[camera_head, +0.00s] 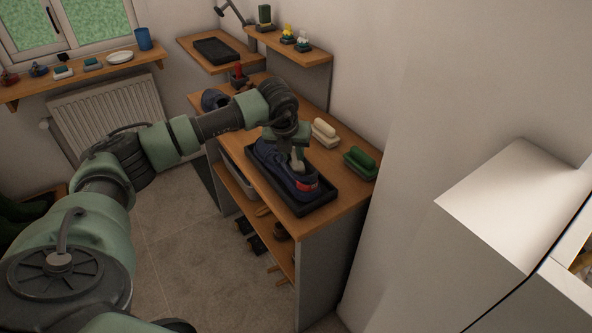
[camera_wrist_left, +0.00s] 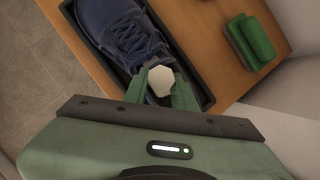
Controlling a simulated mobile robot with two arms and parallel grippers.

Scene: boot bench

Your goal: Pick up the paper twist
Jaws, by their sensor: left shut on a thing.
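The paper twist (camera_wrist_left: 161,81) is a pale, roughly six-sided piece between the fingers of my left gripper (camera_wrist_left: 160,92) in the left wrist view. In the head view my left gripper (camera_head: 297,160) is over the shoe, with the pale twist between its fingers. The left gripper is shut on the twist. The dark blue laced shoe (camera_head: 275,167) sits in a black tray (camera_head: 322,196) on the wooden bench; it also shows in the left wrist view (camera_wrist_left: 125,35). Whether the twist touches the shoe's opening, I cannot tell. My right gripper is not in view.
A green brush (camera_head: 360,161) and a cream brush (camera_head: 325,132) lie on the bench (camera_head: 337,205) right of the tray. A wall shelf (camera_head: 290,40) hangs behind. A white cabinet (camera_head: 510,200) stands at the right. Open floor lies left of the bench.

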